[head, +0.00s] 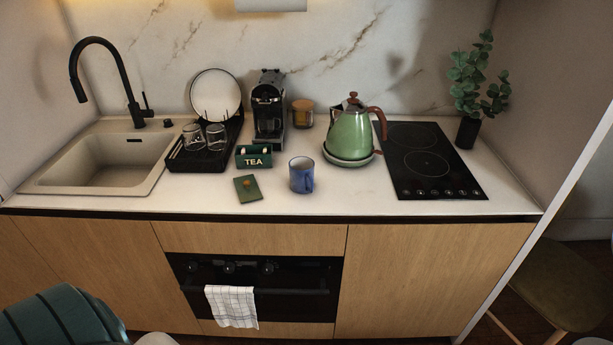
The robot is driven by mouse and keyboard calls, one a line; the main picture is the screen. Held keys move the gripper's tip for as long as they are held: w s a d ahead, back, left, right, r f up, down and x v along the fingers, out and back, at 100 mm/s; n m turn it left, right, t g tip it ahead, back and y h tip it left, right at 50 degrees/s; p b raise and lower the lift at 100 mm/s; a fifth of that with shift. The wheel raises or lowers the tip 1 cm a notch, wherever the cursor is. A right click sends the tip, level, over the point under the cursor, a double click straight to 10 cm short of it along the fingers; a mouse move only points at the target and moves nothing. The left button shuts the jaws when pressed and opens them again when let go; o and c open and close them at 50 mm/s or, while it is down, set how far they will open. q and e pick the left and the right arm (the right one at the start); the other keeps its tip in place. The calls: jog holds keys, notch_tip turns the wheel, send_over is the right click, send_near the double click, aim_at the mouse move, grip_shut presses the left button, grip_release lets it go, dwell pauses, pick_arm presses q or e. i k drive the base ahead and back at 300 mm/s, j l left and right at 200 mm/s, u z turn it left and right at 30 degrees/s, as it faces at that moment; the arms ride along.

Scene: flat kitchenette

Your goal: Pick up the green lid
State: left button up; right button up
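The green lid (248,188) lies flat on the white countertop, near its front edge. It is a small dark green rectangle with a small brownish knob on top. The open green tea box (254,157), marked "TEA", stands just behind it, apart from the lid. A blue mug (301,175) stands to the right of the lid. Neither of my grippers shows in the head view.
A black dish rack (205,158) with glasses and a plate stands left, beside the sink (104,160). A coffee machine (268,106) and a green kettle (351,134) stand behind. A black cooktop (430,163) lies right. The counter's front strip is clear.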

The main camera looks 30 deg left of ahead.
aim_at(248, 189)
jog(key=u, duration=1.4)
